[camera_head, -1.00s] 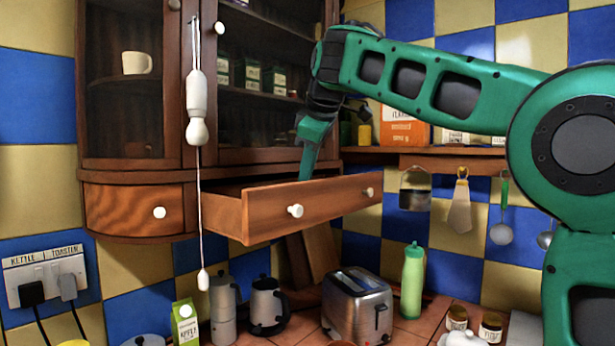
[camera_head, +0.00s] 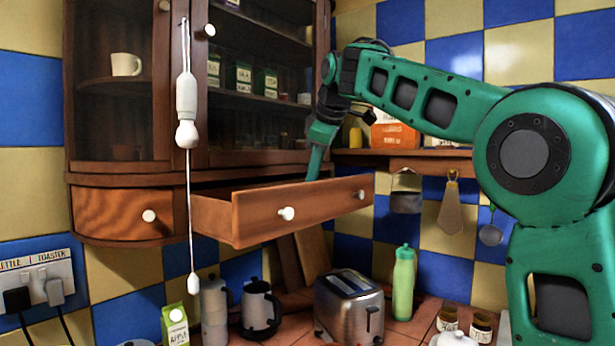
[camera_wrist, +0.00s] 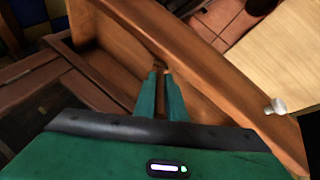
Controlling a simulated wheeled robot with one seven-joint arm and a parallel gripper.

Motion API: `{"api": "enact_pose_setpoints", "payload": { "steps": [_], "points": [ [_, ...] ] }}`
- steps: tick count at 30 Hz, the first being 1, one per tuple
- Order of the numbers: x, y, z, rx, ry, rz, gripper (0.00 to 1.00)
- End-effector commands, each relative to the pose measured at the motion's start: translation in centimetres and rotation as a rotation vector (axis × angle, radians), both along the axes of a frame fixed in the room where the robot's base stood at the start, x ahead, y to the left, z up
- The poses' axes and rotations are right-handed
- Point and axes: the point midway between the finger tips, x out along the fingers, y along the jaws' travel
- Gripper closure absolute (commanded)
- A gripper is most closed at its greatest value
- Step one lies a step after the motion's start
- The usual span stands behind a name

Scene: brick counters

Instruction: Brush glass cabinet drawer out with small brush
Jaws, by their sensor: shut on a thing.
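The glass cabinet (camera_head: 180,172) has its wooden drawer (camera_head: 250,219) pulled out, with two white knobs on the front. My gripper (camera_head: 316,168) points down behind the drawer front, near its right part. In the wrist view, my green fingers (camera_wrist: 161,76) are close together over the open drawer, beside the inner side of the drawer front (camera_wrist: 205,75). A small dark-brown thing (camera_wrist: 159,64) shows at the fingertips; it appears to be part of the small brush, mostly hidden. The visible drawer floor looks bare; any crumbs are too small to tell.
A white light pull on a cord (camera_head: 187,110) hangs in front of the cabinet. A toaster (camera_head: 349,306), kettle (camera_head: 260,309) and green bottle (camera_head: 403,283) stand on the counter below. Utensils, including a spatula (camera_head: 452,208), hang at the right.

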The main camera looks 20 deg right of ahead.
Motion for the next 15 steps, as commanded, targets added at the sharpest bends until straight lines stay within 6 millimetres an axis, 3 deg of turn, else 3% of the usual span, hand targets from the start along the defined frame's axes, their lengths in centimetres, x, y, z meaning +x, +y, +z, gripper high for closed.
{"api": "enact_pose_setpoints", "payload": {
  "steps": [15],
  "points": [
    [1.5, -2.1, -0.1, -0.001, 0.0, -0.002, 1.0]
  ]
}}
